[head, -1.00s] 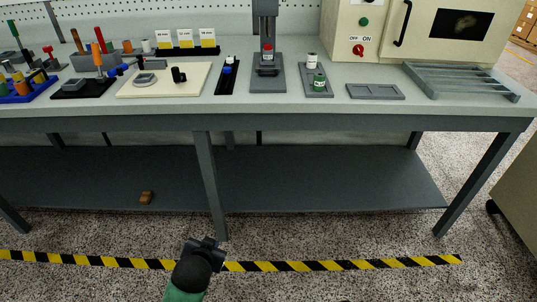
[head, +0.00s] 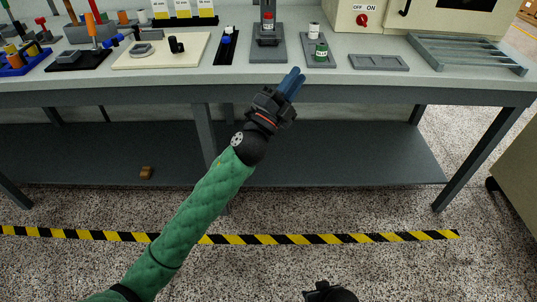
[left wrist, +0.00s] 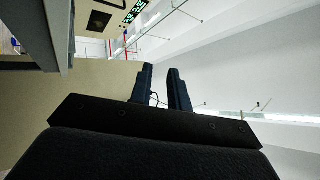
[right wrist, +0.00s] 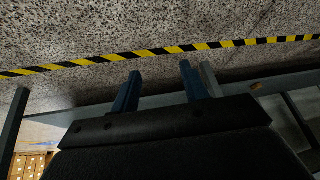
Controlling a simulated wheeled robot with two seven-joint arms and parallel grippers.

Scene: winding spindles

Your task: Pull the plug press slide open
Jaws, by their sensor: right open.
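The plug press (head: 268,46) stands at the back of the bench, a grey base with an upright column and a red-topped plug (head: 267,18) in it. The top of its column is cut off by the picture edge. My left gripper (head: 295,82) is in front of the bench edge, below and right of the press and apart from it. Its blue fingers (left wrist: 161,85) show a narrow gap with nothing between them. My right gripper (right wrist: 160,78) is open and empty; only its dark top (head: 330,292) shows at the bottom of the head view.
A black holder (head: 226,44) stands left. The bench front edge (head: 150,97) lies beside my left gripper.

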